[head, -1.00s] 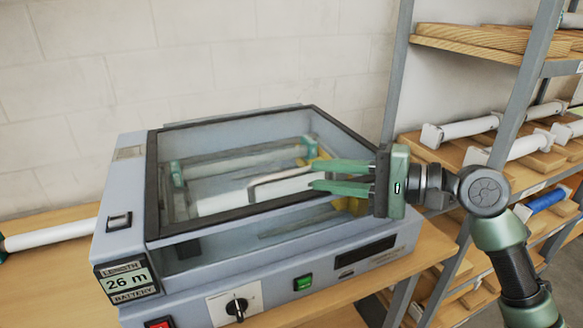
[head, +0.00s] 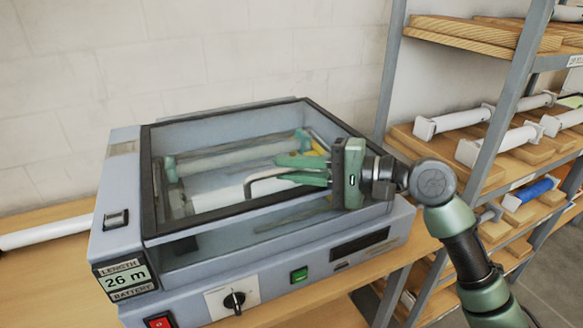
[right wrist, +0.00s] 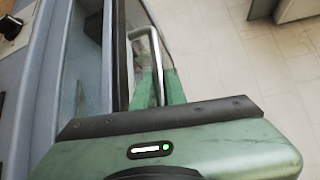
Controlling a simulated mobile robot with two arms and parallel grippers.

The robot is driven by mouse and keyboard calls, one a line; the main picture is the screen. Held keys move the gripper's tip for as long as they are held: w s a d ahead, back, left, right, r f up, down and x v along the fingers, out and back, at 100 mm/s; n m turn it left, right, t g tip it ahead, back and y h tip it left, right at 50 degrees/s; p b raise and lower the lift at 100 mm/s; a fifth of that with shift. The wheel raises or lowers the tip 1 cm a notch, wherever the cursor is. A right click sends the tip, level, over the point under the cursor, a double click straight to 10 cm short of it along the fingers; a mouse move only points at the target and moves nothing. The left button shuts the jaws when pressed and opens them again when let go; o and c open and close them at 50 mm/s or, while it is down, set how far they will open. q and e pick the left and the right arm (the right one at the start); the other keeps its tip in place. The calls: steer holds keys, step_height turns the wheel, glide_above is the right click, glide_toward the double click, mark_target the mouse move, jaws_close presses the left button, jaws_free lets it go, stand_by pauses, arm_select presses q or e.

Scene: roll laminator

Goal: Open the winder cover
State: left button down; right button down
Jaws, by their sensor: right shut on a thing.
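The winder cover (head: 185,225) is a clear panel in a dark frame on top of the grey-blue laminator (head: 115,245). It looks closed, lying over the rollers inside. A bent metal handle (head: 262,176) stands on the cover; it also shows in the right wrist view (right wrist: 143,34). My right gripper (head: 280,170) reaches in from the right above the cover. Its green fingers are shut on the handle, and in the right wrist view the fingers (right wrist: 157,85) lie on both sides of the bar. My left gripper is not in view.
The laminator's front has a length display (head: 127,280), a black knob (head: 234,300), a green switch (head: 299,275) and a red switch (head: 160,322). A shelf rack (head: 500,130) with several rolls stands at the right. A white roll (head: 45,234) lies on the wooden table at the left.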

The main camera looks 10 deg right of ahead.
steer(key=shift+f, duration=0.1)
stand_by(1.2)
steer(key=w+a+r+m+g+h+p, duration=0.1)
steer(key=w+r+p, duration=0.3)
steer(key=r+p, duration=0.6)
steer(key=w+a+r+m+g+h+p, duration=0.1)
steer(key=w+r+p, duration=0.4)
steer(key=r+p, duration=0.5)
steer(key=shift+w+a+r, duration=0.2)
steer(key=shift+a+r, duration=0.35)
steer(key=shift+r, duration=1.2)
